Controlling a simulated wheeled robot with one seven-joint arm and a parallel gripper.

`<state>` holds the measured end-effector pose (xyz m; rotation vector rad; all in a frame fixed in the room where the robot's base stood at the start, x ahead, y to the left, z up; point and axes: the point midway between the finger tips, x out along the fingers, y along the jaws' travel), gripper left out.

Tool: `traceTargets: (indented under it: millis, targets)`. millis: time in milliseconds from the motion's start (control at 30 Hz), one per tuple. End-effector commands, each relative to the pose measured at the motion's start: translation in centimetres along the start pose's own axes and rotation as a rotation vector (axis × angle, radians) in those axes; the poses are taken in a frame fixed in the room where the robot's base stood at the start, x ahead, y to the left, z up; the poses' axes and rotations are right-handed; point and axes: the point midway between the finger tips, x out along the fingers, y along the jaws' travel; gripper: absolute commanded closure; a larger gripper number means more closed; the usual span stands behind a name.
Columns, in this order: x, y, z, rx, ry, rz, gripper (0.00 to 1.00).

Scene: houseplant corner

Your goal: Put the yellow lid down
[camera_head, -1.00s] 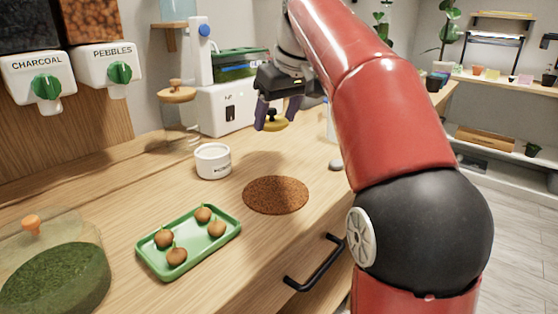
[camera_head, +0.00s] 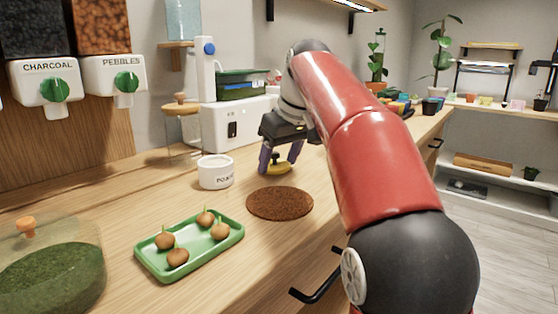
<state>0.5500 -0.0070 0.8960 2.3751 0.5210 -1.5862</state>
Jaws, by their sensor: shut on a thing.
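The yellow lid (camera_head: 279,169) is a small round disc with a dark knob on top. My gripper (camera_head: 278,160) points down over it, with one purple finger on each side, and is shut on the lid. The lid is low over the wooden counter (camera_head: 335,190), behind the brown round mat (camera_head: 279,203) and right of the white labelled pot (camera_head: 215,172). I cannot tell whether its underside touches the wood.
A green tray (camera_head: 150,262) with several brown bulbs is at the front. A glass dome with moss (camera_head: 50,275) stands front left. A white machine (camera_head: 232,128) and a glass jar with a wooden lid (camera_head: 181,106) stand behind. The mat is bare.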

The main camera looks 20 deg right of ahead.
Motion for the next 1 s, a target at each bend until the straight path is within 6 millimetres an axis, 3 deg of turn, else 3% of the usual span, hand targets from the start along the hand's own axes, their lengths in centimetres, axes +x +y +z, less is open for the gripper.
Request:
traceTargets:
  millis: [67, 100, 267, 533, 667, 1000]
  targets:
    - [0.3, 0.0, 0.1, 0.0, 0.0, 0.0, 0.6]
    - [0.3, 0.0, 0.1, 0.0, 0.0, 0.0, 0.36]
    - [0.2, 0.0, 0.1, 0.0, 0.0, 0.0, 0.17]
    - [0.1, 0.0, 0.1, 0.0, 0.0, 0.0, 0.17]
    - [-0.9, 0.0, -0.1, 0.0, 0.001, 0.001, 0.17]
    - [-8.1, 0.1, -0.2, 0.0, 0.002, 0.002, 0.17]
